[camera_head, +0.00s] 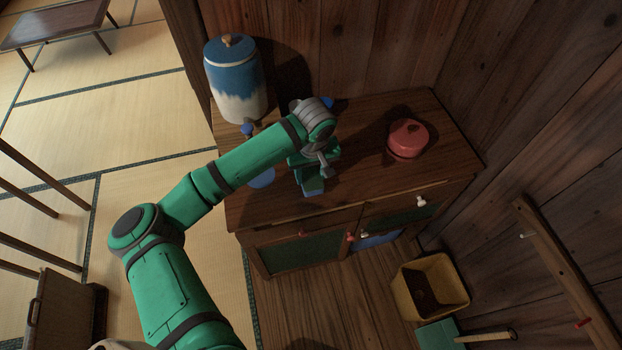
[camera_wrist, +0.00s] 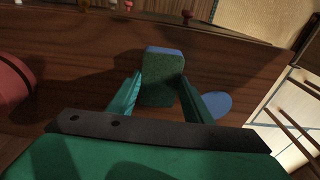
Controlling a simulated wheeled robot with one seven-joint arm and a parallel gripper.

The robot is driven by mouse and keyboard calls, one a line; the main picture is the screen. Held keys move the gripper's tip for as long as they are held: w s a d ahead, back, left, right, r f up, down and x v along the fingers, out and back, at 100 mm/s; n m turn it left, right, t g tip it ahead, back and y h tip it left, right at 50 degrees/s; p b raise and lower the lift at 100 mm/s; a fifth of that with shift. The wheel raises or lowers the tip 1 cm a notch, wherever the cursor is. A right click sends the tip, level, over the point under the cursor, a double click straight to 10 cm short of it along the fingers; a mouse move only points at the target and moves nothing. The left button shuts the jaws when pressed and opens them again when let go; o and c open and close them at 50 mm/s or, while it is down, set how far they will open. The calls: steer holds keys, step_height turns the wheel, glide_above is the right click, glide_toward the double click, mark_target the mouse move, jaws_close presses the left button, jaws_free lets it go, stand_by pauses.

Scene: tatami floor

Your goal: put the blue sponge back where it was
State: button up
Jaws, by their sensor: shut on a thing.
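The blue sponge (camera_head: 313,188) is a small block with a dark green face and a blue edge. It shows clearly in the wrist view (camera_wrist: 163,80), between the two green fingers. My gripper (camera_head: 309,178) is shut on it and points down at the wooden cabinet top (camera_head: 355,180); in the wrist view the gripper (camera_wrist: 160,95) has a finger on each side of the sponge. The sponge is over the front-middle of the top; I cannot tell whether it touches the wood. A flat blue disc (camera_head: 262,178) lies left of it, also in the wrist view (camera_wrist: 216,104).
A blue and white lidded jar (camera_head: 235,85) stands at the back left of the cabinet. A red lidded pot (camera_head: 407,138) sits on the right. Small blue items show behind my arm. A yellow bin (camera_head: 430,288) and a green dustpan (camera_head: 438,335) are on the floor.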

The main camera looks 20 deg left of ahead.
mark_target(311, 178)
steer(key=shift+f, duration=1.55)
steer(key=shift+f, duration=0.1)
steer(key=o, duration=1.1)
step_height(311, 178, up, 12)
steer(key=s, duration=0.1)
steer(key=shift+d, duration=0.4)
steer(key=shift+s, duration=0.1)
